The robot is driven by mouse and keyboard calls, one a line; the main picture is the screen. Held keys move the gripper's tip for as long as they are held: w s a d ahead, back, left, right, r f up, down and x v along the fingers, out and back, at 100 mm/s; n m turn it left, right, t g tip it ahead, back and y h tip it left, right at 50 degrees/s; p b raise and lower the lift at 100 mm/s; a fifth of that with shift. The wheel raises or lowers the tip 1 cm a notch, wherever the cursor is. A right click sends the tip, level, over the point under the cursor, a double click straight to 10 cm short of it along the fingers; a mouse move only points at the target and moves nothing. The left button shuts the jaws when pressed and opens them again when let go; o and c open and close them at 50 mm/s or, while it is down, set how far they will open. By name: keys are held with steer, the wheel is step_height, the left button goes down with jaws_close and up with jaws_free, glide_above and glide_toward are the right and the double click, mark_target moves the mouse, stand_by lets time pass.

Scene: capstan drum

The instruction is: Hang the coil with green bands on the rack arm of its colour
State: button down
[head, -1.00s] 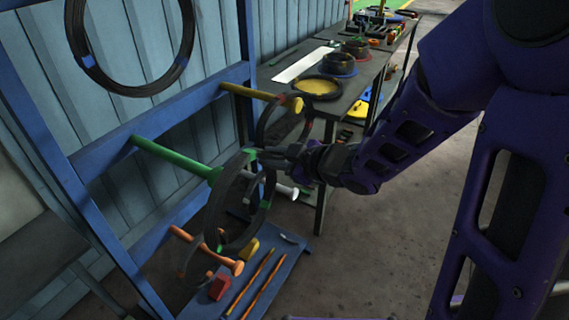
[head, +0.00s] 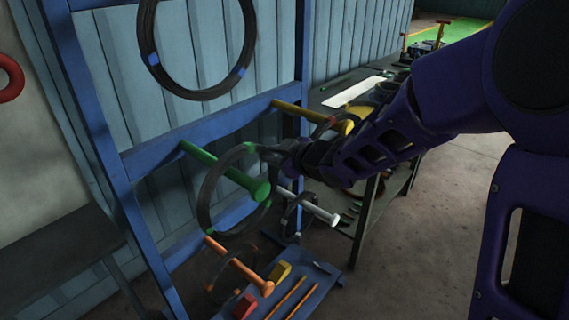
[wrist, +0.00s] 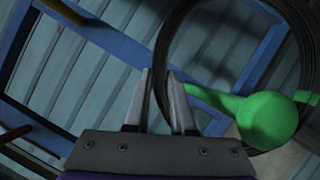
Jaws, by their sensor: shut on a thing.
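The coil with green bands (head: 203,190) is a dark ring around the green rack arm (head: 215,168), whose rounded end sticks out in front of it. In the wrist view the green arm (wrist: 265,122) shows inside the dark ring (wrist: 158,50). My gripper (head: 264,153) is shut on the coil's upper right rim, beside a green band; it also shows in the wrist view (wrist: 159,76). The top of the coil appears to be above the arm, with a gap. Whether the coil touches the arm cannot be told.
A blue-banded coil (head: 141,35) hangs above on the blue frame (head: 200,130). Yellow (head: 305,112), white (head: 318,210) and orange (head: 240,266) rack arms are close by. A low blue shelf (head: 310,300) holds small items. A workbench (head: 375,205) stands behind my arm.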

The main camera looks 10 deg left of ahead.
steer(key=w+a+f+b, duration=0.2)
steer(key=a+f+b, duration=0.1)
steer(key=a+b, duration=0.1)
steer(key=shift+w+a+f, duration=0.2)
steer(key=shift+a+f, duration=0.05)
steer(key=shift+f, duration=0.05)
steer(key=shift+f+b, duration=0.35)
steer(key=shift+f, duration=0.05)
stand_by(0.7)
steer(key=c, duration=0.7)
jaws_free()
steer(key=p+v, duration=0.4)
steer(key=v, duration=1.3)
steer(key=shift+s+d+p, duration=0.15)
steer(key=shift+s+p, duration=0.1)
steer(key=shift+p, duration=0.1)
steer(key=shift+r, duration=0.1)
